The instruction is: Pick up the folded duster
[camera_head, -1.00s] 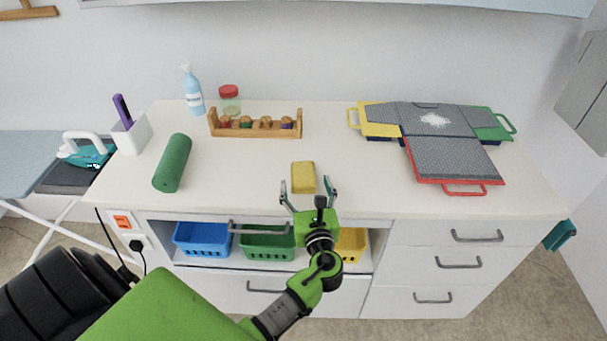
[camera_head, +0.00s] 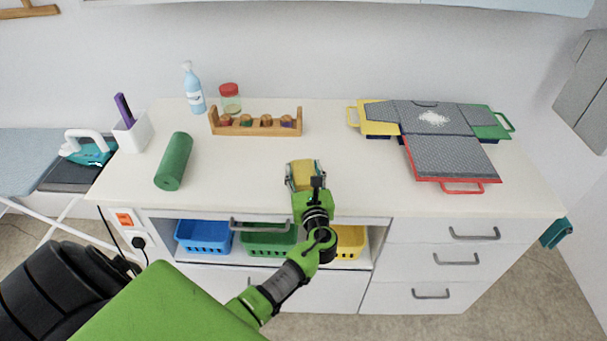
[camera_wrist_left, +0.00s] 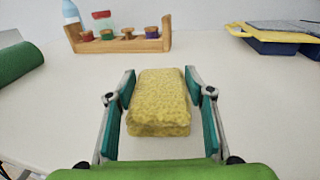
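The folded duster is a small yellow, fuzzy block (camera_head: 303,173) lying on the white counter near its front edge. It shows large in the left wrist view (camera_wrist_left: 158,101). My left gripper (camera_head: 304,170) reaches over it from the front. In the left wrist view its two teal fingers (camera_wrist_left: 160,92) stand on either side of the duster. A narrow gap shows between each finger and the duster, so the gripper is open around it. The duster rests on the counter. My right gripper is in neither view.
A wooden rack (camera_head: 256,123) with spools stands behind the duster. A green roll (camera_head: 174,161) lies to the left. A grey folding board (camera_head: 452,155) on coloured trays lies to the right. The white counter (camera_head: 345,185) around the duster is clear.

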